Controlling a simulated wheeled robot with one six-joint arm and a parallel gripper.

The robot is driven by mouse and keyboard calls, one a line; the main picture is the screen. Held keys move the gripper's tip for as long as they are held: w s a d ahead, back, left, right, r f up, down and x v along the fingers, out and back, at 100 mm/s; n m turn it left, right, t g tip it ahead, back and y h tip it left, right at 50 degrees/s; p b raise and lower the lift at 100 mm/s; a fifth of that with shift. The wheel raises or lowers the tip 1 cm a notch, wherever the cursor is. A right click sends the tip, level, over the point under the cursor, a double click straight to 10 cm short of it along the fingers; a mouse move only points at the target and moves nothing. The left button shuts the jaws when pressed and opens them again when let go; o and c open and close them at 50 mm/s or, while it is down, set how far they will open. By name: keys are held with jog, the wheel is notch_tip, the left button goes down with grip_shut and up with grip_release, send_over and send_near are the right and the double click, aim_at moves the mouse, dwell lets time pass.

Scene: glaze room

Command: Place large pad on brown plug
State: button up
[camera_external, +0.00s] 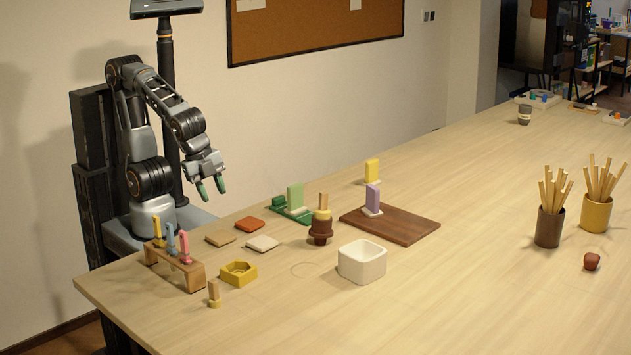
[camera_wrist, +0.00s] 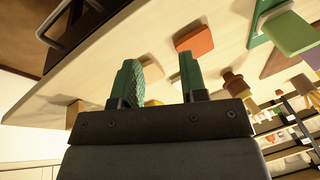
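A brown stepped plug (camera_external: 320,237) stands upright on the table with a yellow collar and a wooden stick on top. It also shows in the wrist view (camera_wrist: 234,83). Three flat square pads lie behind and left of it: an orange-red pad (camera_external: 250,225), a tan pad (camera_external: 220,238) and a cream pad (camera_external: 262,244). Which one is the large pad I cannot tell. The orange-red pad shows beyond my fingers in the wrist view (camera_wrist: 195,41). My gripper (camera_external: 212,187) has green fingers, spread apart and empty, above the table's rear edge; the fingers show in the wrist view (camera_wrist: 160,65).
A green block on a green base (camera_external: 295,198), a brown board (camera_external: 405,225) with a purple block (camera_external: 373,197), and a white bowl (camera_external: 362,265) surround the plug. A tool rack (camera_external: 175,268), yellow hexagonal block (camera_external: 238,280) and small peg (camera_external: 213,295) stand front left.

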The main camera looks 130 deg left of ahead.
jog(key=s+d+n+h, duration=0.1)
jog(key=n, duration=0.1)
jog(key=s+d+f+n+h, duration=0.1)
jog(key=s, duration=0.1)
jog(key=shift+f+n+t, duration=0.15)
jog(key=shift+n+t, duration=0.15)
jog(key=shift+n, duration=0.1)
